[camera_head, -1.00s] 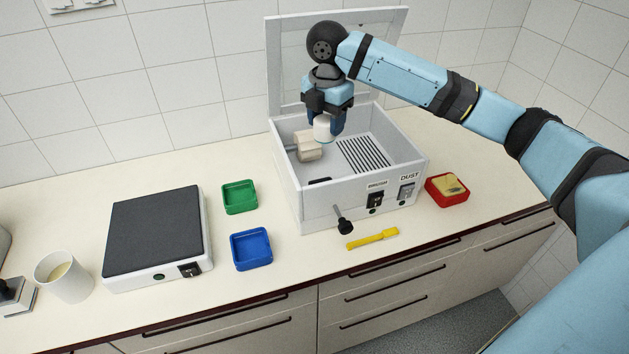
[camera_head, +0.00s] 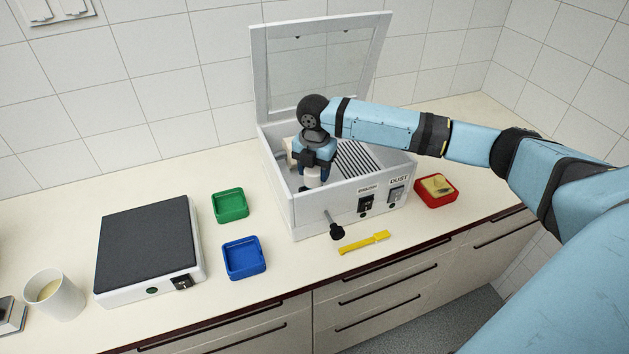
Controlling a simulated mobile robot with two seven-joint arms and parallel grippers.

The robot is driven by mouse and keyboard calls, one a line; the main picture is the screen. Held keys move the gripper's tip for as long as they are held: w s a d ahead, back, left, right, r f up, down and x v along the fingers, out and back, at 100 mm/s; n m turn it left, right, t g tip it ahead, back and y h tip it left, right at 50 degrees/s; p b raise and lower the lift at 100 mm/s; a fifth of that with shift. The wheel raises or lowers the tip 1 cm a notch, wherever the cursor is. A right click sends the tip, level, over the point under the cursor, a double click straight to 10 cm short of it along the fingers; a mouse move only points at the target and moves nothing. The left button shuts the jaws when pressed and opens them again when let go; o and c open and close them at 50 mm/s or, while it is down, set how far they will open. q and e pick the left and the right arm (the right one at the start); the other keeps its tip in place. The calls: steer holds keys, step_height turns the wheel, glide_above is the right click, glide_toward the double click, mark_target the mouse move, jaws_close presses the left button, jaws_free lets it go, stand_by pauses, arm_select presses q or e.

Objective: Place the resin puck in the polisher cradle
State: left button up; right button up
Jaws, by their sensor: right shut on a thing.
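The polisher is a white box (camera_head: 310,218) with its clear lid (camera_head: 320,70) raised. My right gripper (camera_head: 315,174) is inside the box, pointing down and shut on the resin puck (camera_head: 313,181), a small whitish cylinder. The puck is low in the front left part of the box, close to a small dark piece (camera_head: 304,188) that may be the cradle. The gripper, puck and front wall hide most of that piece, so I cannot tell whether they touch. My left gripper is not in view.
A cream buffing wheel (camera_head: 290,146) sits left of my gripper. A black knob (camera_head: 337,232) sticks out in front.

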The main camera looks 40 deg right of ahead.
mark_target(315, 182)
steer(key=shift+f, duration=2.25)
steer(key=o, duration=0.9)
steer(key=shift+f, duration=0.1)
step_height(315, 182, up, 12)
steer(key=shift+r+b, duration=0.2)
steer(key=shift+b, duration=0.35)
steer(key=shift+f, duration=0.1)
